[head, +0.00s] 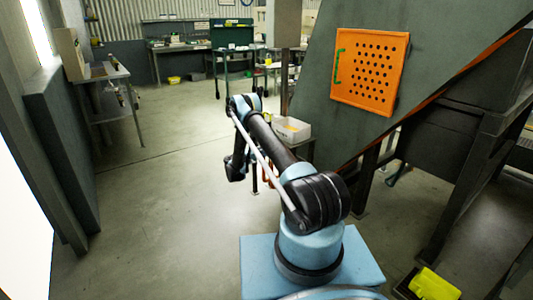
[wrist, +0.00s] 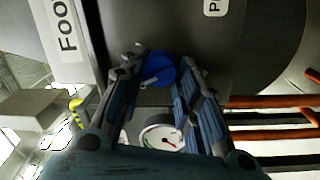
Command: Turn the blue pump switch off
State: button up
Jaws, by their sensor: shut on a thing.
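The blue pump switch (wrist: 158,66) is a round knob with a white pointer mark, on a dark grey panel in the wrist view. The mark runs slantwise toward the lower left. My gripper (wrist: 153,78) has its two fingers on either side of the knob and is shut on it. In the head view, my arm reaches forward and its end hangs low near the middle. The switch and the fingertips cannot be made out there.
Orange pipes (wrist: 270,118) run at the right. In the head view, a large grey machine with an orange perforated panel (head: 370,70) stands at the right. Open floor (head: 150,210) lies at the left.

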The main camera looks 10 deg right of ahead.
jog(key=shift+f+n+t, duration=0.15)
jog(key=shift+n+t, duration=0.15)
jog(key=shift+n, duration=2.1)
jog(key=o, duration=1.1)
jog(key=shift+f, duration=0.15)
jog(key=shift+c, duration=0.2)
jog(key=r+v, duration=0.1)
jog(key=v, duration=1.1)
jog(key=shift+f, duration=0.4)
